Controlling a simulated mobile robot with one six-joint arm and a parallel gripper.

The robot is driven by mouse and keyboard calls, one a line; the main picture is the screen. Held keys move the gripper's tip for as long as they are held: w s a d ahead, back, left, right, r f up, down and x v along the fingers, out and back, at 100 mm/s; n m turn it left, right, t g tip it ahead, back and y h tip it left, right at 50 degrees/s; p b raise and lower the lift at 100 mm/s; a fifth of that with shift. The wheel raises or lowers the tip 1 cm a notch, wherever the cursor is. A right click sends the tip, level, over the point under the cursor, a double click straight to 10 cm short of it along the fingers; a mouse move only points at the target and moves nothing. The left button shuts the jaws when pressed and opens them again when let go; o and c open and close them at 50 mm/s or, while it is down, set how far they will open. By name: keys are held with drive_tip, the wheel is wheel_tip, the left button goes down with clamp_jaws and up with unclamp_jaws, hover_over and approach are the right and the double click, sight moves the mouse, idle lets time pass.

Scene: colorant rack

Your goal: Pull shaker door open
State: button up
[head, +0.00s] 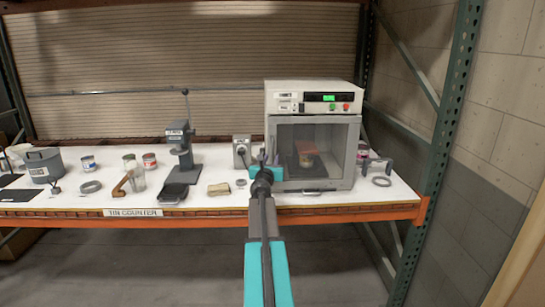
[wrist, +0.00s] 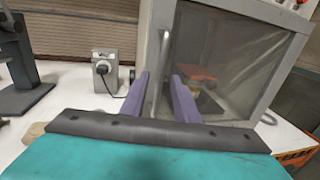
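The shaker (head: 313,99) is a white-topped grey cabinet on the counter. Its door (head: 335,150) has a clear panel and looks shut; it fills the right of the wrist view (wrist: 225,60). The door's vertical bar handle (wrist: 161,65) is on its left edge. My gripper (wrist: 160,78) is open, with one purple finger on each side of the handle and a visible gap between them. In the head view my gripper (head: 268,158) is at the door's lower left, and my arm hides part of that edge. A clamp with reddish parts (head: 306,150) shows inside the shaker.
A green rack post (head: 452,100) rises at the right.

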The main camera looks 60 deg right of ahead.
sight(273, 156)
drive_tip(key=shift+x, duration=2)
clamp_jaws()
